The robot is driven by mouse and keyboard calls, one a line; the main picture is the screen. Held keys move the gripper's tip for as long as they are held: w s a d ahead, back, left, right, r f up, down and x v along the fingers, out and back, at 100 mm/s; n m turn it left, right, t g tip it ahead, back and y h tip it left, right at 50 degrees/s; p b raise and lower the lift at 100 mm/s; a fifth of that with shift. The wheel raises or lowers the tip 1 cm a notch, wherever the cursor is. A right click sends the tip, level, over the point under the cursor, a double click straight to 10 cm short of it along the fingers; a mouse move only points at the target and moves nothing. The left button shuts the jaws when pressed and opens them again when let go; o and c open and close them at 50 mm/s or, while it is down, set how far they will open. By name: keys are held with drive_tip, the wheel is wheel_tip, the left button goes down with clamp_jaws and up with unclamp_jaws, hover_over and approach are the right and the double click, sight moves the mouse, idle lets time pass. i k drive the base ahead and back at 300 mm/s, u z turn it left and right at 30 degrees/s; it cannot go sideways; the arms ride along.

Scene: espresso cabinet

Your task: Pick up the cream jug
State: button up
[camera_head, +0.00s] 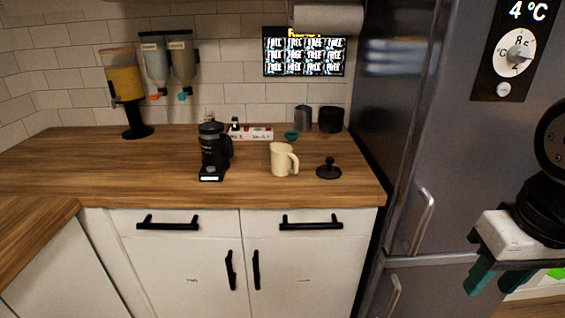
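The cream jug (280,159) stands upright on the wooden counter (100,175), right of the middle and near the front edge. Its handle is on its right side. My gripper (488,288) hangs at the far right of the picture, in front of the fridge and well away from the jug. Its two teal fingers are apart, with nothing seen between them.
A black coffee grinder (212,150) stands left of the jug; a black tamper (328,170) stands close on its right. A steel pitcher (303,118), black canister (331,119) and teal item (291,135) are behind. The fridge (440,130) bounds the counter's right end.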

sight(281, 155)
drive_tip(key=u, duration=0.35)
drive_tip(key=k, duration=0.45)
drive_tip(key=u, duration=0.95)
drive_tip(key=i, duration=1)
drive_tip(key=z, duration=1.05)
drive_tip(key=i, duration=0.65)
drive_tip(key=z, duration=0.7)
